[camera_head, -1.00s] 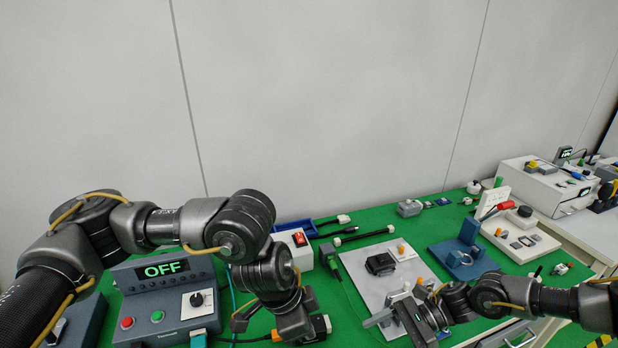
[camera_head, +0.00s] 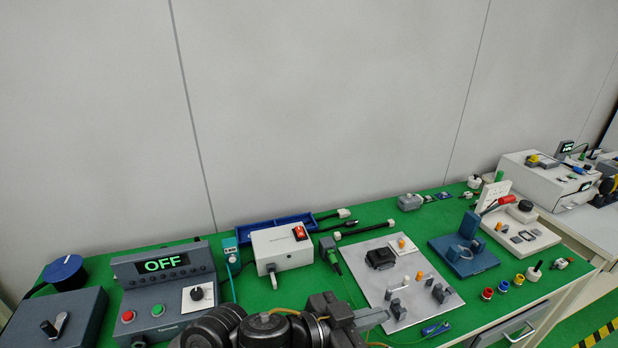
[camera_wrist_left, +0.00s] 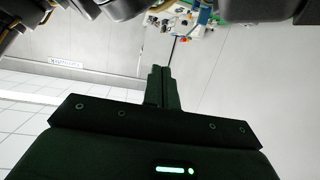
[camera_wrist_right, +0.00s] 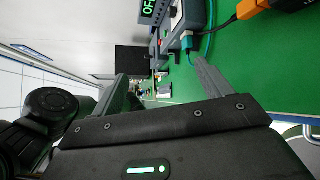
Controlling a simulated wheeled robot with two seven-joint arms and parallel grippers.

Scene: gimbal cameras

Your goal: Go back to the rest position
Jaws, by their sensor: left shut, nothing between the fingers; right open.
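My left gripper (camera_head: 372,317) shows at the bottom edge of the head view, in front of the grey plate, with part of my arm beside it. In the left wrist view its two fingers (camera_wrist_left: 161,70) are together with nothing between them. My right gripper is not clearly seen in the head view. In the right wrist view its fingers (camera_wrist_right: 160,72) stand wide apart and empty, with the green table top beyond them.
The green table holds a control box (camera_head: 165,285) reading OFF, a white box with a red switch (camera_head: 282,250), a blue tray (camera_head: 262,230), a grey plate (camera_head: 385,262) with small parts, and a blue stand (camera_head: 463,258). A drawer (camera_head: 520,338) is at the front right.

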